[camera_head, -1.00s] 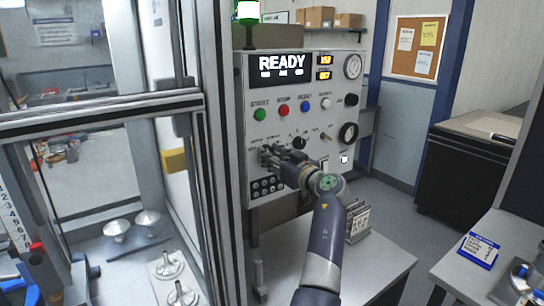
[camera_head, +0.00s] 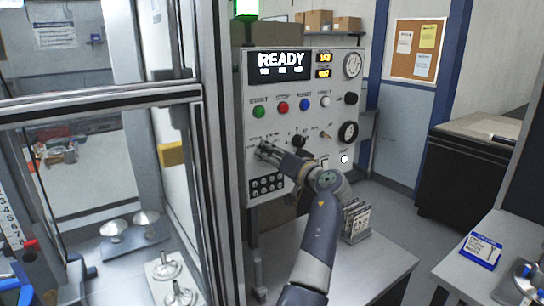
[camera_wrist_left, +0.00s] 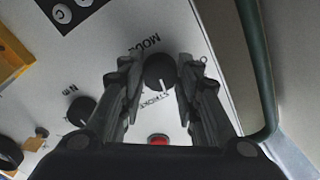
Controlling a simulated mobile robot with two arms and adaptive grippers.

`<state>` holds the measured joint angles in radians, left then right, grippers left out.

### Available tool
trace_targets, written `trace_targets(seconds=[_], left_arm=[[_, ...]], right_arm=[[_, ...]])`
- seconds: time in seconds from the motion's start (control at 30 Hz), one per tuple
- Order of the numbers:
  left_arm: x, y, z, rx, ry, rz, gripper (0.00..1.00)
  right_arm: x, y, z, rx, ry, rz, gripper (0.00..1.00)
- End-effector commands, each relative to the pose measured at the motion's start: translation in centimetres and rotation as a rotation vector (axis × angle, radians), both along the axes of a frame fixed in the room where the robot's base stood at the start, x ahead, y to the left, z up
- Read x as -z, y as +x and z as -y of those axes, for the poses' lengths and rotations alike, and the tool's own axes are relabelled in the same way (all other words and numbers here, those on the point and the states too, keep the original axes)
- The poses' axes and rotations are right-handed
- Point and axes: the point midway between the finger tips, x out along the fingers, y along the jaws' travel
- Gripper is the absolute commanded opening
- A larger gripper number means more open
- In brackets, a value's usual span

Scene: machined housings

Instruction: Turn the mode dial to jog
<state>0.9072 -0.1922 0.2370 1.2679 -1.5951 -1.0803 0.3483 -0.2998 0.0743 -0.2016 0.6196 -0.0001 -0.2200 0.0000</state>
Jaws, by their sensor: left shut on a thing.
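The mode dial (camera_wrist_left: 160,72) is a round black knob with a white pointer line, in the left wrist view below the printed word MODE. Its pointer aims toward the bottom of that picture, slightly right. The other labels around it are partly covered and I cannot read jog. My left gripper (camera_wrist_left: 157,80) has its fingers on either side of the knob and is shut on it. In the head view my left gripper (camera_head: 264,151) is at the lower left of the control panel (camera_head: 330,100), hiding the dial there. My right gripper is not in view.
Another black knob (camera_wrist_left: 80,110) and a red button (camera_wrist_left: 158,139) sit near the dial. Green (camera_head: 259,112), red (camera_head: 283,107) and blue (camera_head: 305,104) buttons are higher up. The display (camera_head: 281,64) reads READY. A framed glass enclosure (camera_head: 222,150) stands close on the left.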

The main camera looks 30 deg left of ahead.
Motion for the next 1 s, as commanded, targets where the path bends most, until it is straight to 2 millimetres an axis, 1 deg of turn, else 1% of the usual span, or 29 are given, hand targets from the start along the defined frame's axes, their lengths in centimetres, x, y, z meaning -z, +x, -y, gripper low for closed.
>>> trace_targets(seconds=[0.27,0.6,0.8,1.0], left_arm=[[-0.2,-0.1,-0.2,-0.003,0.102,-0.244,0.07],[-0.4,-0.1,-0.2,-0.005,0.224,-0.542,0.07],[-0.5,-0.2,-0.3,-0.006,0.29,-0.696,0.07],[-0.4,-0.2,-0.3,-0.006,0.337,-0.813,0.07]], right_arm=[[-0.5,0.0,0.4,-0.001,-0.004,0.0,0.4],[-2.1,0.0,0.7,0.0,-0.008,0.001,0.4],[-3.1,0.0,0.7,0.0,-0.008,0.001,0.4],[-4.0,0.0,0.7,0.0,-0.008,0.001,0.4]])
